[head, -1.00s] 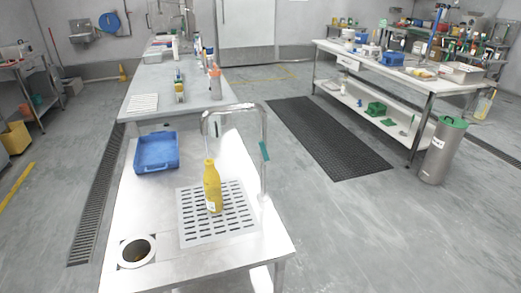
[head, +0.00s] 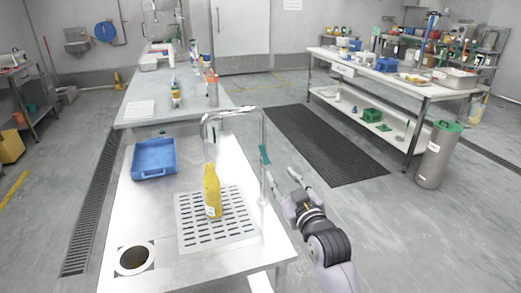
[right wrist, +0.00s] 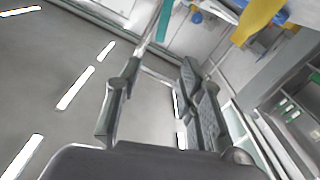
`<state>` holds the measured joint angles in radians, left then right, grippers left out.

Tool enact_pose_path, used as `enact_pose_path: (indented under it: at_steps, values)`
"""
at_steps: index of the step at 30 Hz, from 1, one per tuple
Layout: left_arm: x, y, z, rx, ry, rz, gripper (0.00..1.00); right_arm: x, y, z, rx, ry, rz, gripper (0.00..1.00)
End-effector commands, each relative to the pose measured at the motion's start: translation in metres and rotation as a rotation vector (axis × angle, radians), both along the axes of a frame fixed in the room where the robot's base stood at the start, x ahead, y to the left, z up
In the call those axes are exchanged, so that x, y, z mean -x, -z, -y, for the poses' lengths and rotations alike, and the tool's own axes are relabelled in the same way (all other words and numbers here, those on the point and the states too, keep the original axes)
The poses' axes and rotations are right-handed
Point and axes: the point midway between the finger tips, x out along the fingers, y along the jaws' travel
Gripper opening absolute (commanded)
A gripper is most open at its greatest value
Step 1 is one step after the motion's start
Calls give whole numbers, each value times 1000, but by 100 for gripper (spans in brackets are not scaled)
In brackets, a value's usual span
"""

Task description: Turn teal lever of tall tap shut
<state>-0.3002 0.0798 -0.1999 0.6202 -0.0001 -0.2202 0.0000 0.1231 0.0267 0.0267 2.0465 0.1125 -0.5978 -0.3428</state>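The tall tap (head: 263,130) is a chrome arch at the right edge of the steel counter. Its teal lever (head: 264,154) hangs on the upright pipe, tilted slightly; it also shows at the top of the right wrist view (right wrist: 164,20). A yellow bottle (head: 212,192) stands upright under the spout, on the drain grate (head: 185,222). I cannot tell if water runs. My right gripper (head: 284,176) is open and empty, just right of and below the lever, apart from it. In the right wrist view its fingers (right wrist: 160,68) are spread. My left gripper is not seen.
A blue tray (head: 154,173) lies on the counter behind the grate. A round hole (head: 133,259) is at the counter's front left. A grey bin with a green lid (head: 438,158) stands on the floor at right.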

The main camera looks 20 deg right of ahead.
Motion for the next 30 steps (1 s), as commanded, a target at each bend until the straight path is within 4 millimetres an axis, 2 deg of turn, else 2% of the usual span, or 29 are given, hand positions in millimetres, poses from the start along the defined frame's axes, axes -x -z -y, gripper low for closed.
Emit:
enact_pose_path:
  at_steps: [5,12,21,30]
  values:
    - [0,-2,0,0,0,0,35,-27,-1,-1,-1,0,0,35]
    - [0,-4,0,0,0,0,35,-79,-1,-3,-1,-1,-1,35]
    - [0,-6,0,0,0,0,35,-135,0,-5,-2,-1,-3,35]
    - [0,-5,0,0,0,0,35,-165,1,-6,-1,-1,-3,35]
